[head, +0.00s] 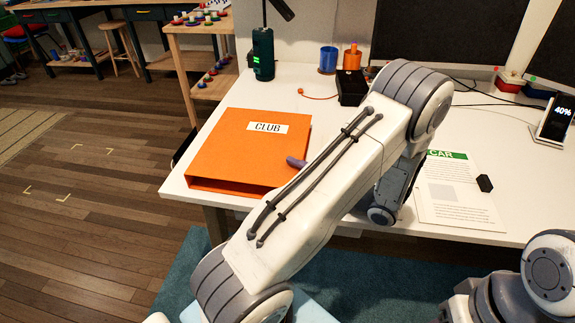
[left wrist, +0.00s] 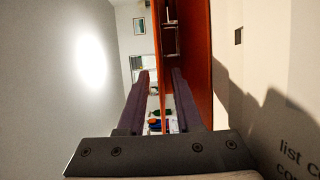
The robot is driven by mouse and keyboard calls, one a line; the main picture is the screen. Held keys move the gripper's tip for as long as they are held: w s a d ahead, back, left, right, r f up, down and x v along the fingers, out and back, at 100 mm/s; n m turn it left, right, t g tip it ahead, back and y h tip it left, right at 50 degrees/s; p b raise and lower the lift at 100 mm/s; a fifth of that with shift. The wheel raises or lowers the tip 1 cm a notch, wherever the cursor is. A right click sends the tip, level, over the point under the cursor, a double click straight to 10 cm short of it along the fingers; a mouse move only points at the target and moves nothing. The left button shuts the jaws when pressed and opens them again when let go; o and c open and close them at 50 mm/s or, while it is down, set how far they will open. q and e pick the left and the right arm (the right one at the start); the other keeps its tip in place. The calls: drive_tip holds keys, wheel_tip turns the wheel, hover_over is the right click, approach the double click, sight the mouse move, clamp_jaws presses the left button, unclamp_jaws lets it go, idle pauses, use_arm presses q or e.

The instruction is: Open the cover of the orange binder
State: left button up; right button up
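The orange binder (head: 235,155) lies on the white table at its left front corner. A white "CLUB" label (head: 268,127) is on its top, and its cover looks closed in the head view. In the left wrist view the binder (left wrist: 197,60) is seen from close by, turned sideways. My left gripper (head: 296,162) is at the binder's right side, partly hidden behind my left arm. Its two purple fingers (left wrist: 164,100) stand apart with a gap between them. I cannot tell whether a finger touches the binder. My right gripper is not in view.
A paper with a green "CAR" heading (head: 455,197) lies right of my left arm. The table left of the arm's back is mostly clear.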

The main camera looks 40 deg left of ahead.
use_arm(q)
drive_tip(key=shift+s+a, duration=0.15)
drive_tip(key=shift+a, duration=0.55)
drive_tip(key=shift+s+a, duration=0.1)
drive_tip(key=shift+a, duration=0.6)
clamp_jaws()
idle(0.4)
